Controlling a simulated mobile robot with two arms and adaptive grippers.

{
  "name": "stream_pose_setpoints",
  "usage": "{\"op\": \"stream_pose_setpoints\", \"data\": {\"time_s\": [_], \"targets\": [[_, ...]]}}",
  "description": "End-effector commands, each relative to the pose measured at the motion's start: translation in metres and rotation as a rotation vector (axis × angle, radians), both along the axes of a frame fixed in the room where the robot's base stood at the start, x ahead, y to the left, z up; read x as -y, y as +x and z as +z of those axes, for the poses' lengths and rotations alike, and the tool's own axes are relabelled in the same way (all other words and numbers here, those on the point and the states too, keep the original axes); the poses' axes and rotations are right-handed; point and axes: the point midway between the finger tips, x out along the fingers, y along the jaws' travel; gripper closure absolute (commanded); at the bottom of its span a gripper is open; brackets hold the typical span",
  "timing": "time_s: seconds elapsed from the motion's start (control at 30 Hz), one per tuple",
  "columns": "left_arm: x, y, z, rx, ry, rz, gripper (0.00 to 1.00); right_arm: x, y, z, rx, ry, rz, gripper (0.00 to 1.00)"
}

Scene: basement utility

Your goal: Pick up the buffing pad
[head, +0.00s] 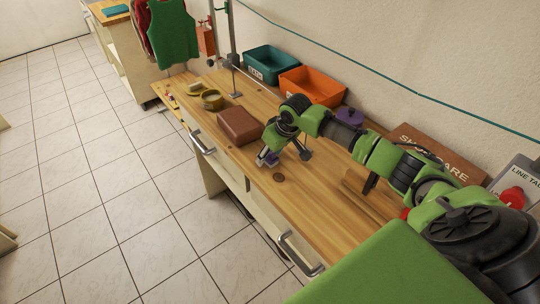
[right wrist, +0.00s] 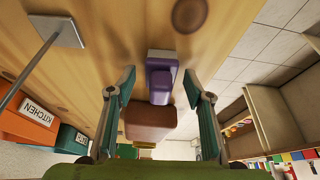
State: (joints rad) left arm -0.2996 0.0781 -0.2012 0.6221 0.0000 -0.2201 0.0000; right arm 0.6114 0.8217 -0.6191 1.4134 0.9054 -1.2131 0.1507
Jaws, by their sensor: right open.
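The buffing pad appears to be the small purple block with a grey-violet base (right wrist: 161,78) on the wooden bench. In the right wrist view it lies between the two spread fingers of my right gripper (right wrist: 159,92), with a gap visible on each side. In the head view the purple pad (head: 271,159) shows partly behind the near finger of my right gripper (head: 284,153). The gripper is open, low over the bench, and holds nothing. My left gripper is not in view.
A brown block (head: 239,126) sits close beyond the pad. The bench's front edge (head: 251,178) is near; bare wood lies to the right.

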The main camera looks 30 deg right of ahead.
Motion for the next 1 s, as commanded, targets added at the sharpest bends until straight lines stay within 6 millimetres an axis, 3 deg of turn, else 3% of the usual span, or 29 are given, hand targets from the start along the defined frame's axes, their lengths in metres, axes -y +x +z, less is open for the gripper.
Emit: {"op": "stream_pose_setpoints", "data": {"time_s": [0.13, 0.17, 0.3, 0.73, 1.0], "targets": [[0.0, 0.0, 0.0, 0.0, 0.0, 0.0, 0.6, 0.0, 0.0, 0.0, 0.0, 0.0, 0.0, 0.53], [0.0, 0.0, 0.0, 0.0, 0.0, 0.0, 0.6, 0.0, 0.0, 0.0, 0.0, 0.0, 0.0, 0.58], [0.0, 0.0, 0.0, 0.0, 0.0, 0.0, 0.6, 0.0, 0.0, 0.0, 0.0, 0.0, 0.0, 0.94], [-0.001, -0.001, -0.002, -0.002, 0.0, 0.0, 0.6, 0.0, 0.001, 0.005, 0.002, 0.001, -0.001, 0.95], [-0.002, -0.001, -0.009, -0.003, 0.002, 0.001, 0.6, -0.001, -0.002, 0.035, 0.003, 0.001, 0.001, 0.95]]}}
